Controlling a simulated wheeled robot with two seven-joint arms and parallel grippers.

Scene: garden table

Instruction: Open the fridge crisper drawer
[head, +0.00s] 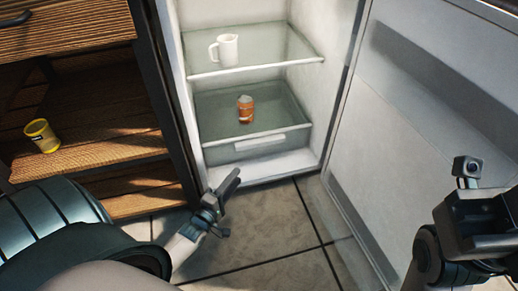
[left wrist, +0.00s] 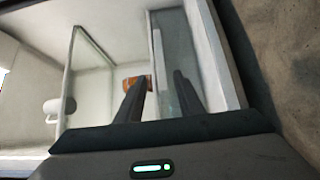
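The fridge stands open in the head view. Its crisper drawer (head: 225,153) is a clear bin at the bottom with a pale handle (head: 259,142) on its front, and it looks closed. In the left wrist view the clear drawer front (left wrist: 174,40) shows beyond the fingers. My left gripper (head: 230,182) is just outside the fridge, low and left of the handle. Its two fingers (left wrist: 158,92) are apart with nothing held between them. My right gripper (head: 485,230) is at the right edge by the door; its fingertips are not clear.
An orange can (head: 246,110) stands at the drawer level, in it or on its cover; I cannot tell which. A white jug (head: 228,50) stands on the glass shelf (head: 270,66) above. The open fridge door (head: 420,100) is right. A wooden shelf unit (head: 100,150) with a yellow cup (head: 42,135) is left.

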